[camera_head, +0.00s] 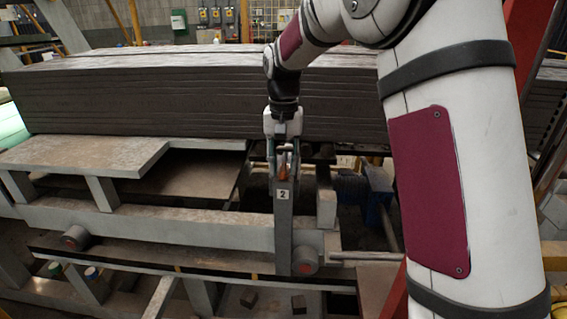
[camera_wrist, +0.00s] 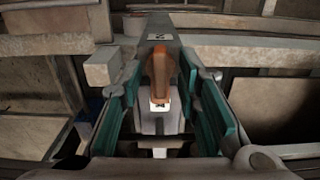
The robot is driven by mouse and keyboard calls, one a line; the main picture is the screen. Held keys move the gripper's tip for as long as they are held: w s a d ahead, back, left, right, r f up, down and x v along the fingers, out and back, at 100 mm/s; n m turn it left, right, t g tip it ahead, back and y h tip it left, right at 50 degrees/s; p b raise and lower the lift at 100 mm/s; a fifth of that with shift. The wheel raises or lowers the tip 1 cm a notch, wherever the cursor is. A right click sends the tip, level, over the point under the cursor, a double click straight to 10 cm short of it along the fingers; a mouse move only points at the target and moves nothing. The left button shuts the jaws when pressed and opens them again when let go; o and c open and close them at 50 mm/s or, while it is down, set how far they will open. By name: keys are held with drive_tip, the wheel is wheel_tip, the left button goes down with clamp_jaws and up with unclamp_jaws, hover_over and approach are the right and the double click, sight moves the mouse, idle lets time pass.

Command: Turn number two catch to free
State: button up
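The number two catch (camera_head: 284,222) is a grey upright lever with a white "2" label and an orange-brown tip. In the head view it stands at the middle of the machine's front. My gripper (camera_head: 283,158) is around its upper end, pointing down. In the wrist view, the orange tip (camera_wrist: 159,68) lies between the teal-padded fingers of my gripper (camera_wrist: 160,82). Gaps show on both sides of the tip, so the gripper is open and not closed on it. The grey lever (camera_wrist: 158,27) runs away beyond the tip, with its "2" label visible.
A stack of long grey slabs (camera_head: 190,95) lies just behind my gripper. A pale beam (camera_head: 150,226) runs left of the catch. A round brown-ended peg (camera_head: 75,237) juts out at the left. A blue part (camera_head: 375,205) stands right of the catch.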

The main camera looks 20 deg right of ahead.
clamp_jaws()
drive_tip(key=shift+n, duration=0.4)
drive_tip(key=n, duration=0.6)
drive_tip(key=shift+r+n+p, duration=0.1)
drive_tip(key=shift+n+p, duration=0.2)
drive_tip(key=shift+p, duration=0.05)
drive_tip(key=n, duration=0.5)
drive_tip(key=shift+p, duration=0.35)
drive_tip(key=n, duration=0.5)
drive_tip(key=shift+p, duration=0.4)
drive_tip(key=shift+n, duration=0.5)
drive_tip(key=shift+w, duration=0.1)
